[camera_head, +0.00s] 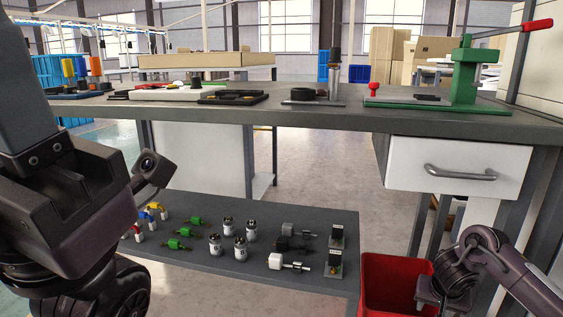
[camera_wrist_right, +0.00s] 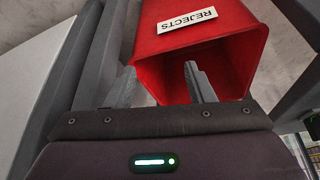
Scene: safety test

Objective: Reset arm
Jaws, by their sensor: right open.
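My right gripper (camera_wrist_right: 160,82) is open, its two grey fingers apart with nothing between them in the right wrist view. The fingers point toward the mouth of a red bin labelled REJECTS (camera_wrist_right: 205,62). In the head view my right wrist and gripper (camera_head: 440,292) are at the lower right, beside and partly in front of the red bin (camera_head: 385,285). My left arm fills the left side of the head view, close to the camera. Its fingertips do not show.
A grey workbench (camera_head: 330,113) crosses the view, with a green press (camera_head: 468,75) and a white drawer (camera_head: 455,167) at its right. A low grey shelf (camera_head: 320,217) holds several small parts, including white cylinders (camera_head: 240,248). Bare floor shows between bench and shelf.

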